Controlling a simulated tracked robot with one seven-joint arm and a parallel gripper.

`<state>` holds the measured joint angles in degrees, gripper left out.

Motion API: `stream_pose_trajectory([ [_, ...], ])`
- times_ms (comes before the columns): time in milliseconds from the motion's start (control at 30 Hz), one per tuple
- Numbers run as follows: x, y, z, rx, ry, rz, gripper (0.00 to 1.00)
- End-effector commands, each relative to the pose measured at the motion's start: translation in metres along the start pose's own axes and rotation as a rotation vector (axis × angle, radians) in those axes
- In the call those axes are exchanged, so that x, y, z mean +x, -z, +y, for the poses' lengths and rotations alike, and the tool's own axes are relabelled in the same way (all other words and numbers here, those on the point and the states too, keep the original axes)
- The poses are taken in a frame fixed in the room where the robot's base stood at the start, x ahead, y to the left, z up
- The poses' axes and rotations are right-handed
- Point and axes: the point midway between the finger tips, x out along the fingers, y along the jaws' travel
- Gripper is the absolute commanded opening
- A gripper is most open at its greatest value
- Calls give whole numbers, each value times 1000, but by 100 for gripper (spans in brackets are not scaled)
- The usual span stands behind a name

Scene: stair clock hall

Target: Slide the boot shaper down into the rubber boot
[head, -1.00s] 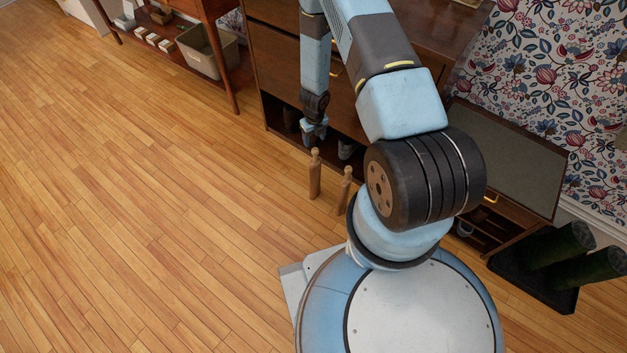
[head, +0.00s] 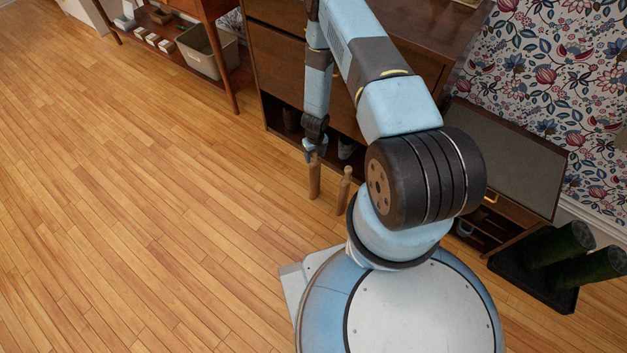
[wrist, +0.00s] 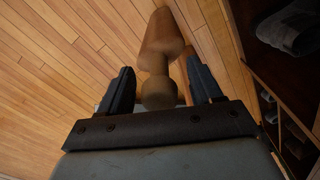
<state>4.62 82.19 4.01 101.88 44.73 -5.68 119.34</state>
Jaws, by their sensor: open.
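Two wooden boot shapers stand upright on the floor in front of the dark cabinet. My gripper (head: 315,150) is at the top of the left boot shaper (head: 315,180), pointing down. In the wrist view, this shaper's round knob and body (wrist: 160,50) lie between the two open fingers (wrist: 157,92), with no clear contact. The other shaper (head: 343,190) stands just to the right, partly behind my arm. Two dark green rubber boots (head: 572,242) stand on a black tray (head: 560,298) at the far right, away from my gripper.
A wooden cabinet (head: 285,60) with open lower cubbies holding shoes stands right behind the shapers. A low bench (head: 510,150) is between it and the boots. A side table with a grey bin (head: 205,55) is at the upper left. The floor (head: 130,200) at left is clear.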

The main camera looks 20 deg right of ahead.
Motion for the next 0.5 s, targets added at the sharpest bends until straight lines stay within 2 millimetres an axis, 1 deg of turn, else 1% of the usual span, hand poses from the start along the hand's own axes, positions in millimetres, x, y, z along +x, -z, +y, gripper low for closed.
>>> stream_pose_trajectory([
  [33,6,0,0,-1,0,1,64],
  [133,12,0,0,-1,0,0,64],
  [433,15,0,0,-1,0,0,64],
  [500,15,0,0,-1,0,0,58],
])
